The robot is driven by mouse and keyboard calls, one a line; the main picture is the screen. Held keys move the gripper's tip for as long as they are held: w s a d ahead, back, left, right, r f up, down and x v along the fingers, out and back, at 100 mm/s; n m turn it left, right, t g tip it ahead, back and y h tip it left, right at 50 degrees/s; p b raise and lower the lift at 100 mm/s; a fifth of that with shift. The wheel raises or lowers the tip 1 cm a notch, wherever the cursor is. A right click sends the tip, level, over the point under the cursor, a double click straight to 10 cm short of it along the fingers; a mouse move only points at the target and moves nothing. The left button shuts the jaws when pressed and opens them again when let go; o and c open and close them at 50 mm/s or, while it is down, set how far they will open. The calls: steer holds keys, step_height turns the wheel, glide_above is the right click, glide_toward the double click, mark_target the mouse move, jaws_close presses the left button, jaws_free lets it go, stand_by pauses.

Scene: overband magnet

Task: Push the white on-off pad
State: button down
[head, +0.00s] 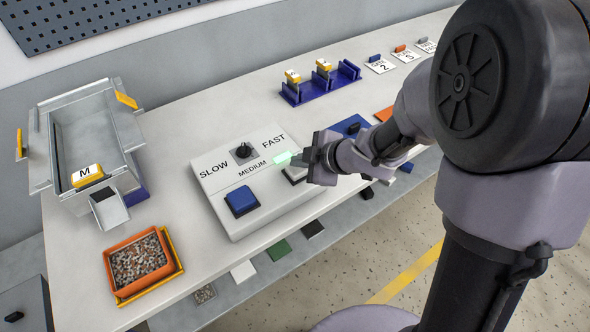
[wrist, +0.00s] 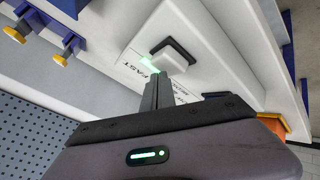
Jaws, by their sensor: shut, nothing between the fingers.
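The white on-off pad (head: 293,174) sits in a dark frame at the right end of the grey control box (head: 262,215), partly hidden by my gripper in the head view. The wrist view shows the white pad (wrist: 168,61) just past my fingertips. My gripper (head: 303,159) is shut and empty, its fingers (wrist: 158,80) pointing at the pad. I cannot tell whether they touch it. A green light (head: 282,156) glows beside the pad.
The box also has a blue pad (head: 241,201) and a black speed knob (head: 243,150) marked slow, medium and fast. A metal hopper (head: 92,140) and an orange tray (head: 140,262) stand to the left. A blue rack (head: 320,86) stands behind.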

mark_target(300, 169)
steer(key=shift+f+b, duration=0.4)
steer(key=shift+f, duration=0.15)
stand_by(0.4)
steer(key=shift+r+p, duration=1.2)
steer(key=shift+p, duration=0.1)
steer(key=shift+r, duration=0.1)
step_height(300, 169, up, 6)
steer(key=p, duration=0.6)
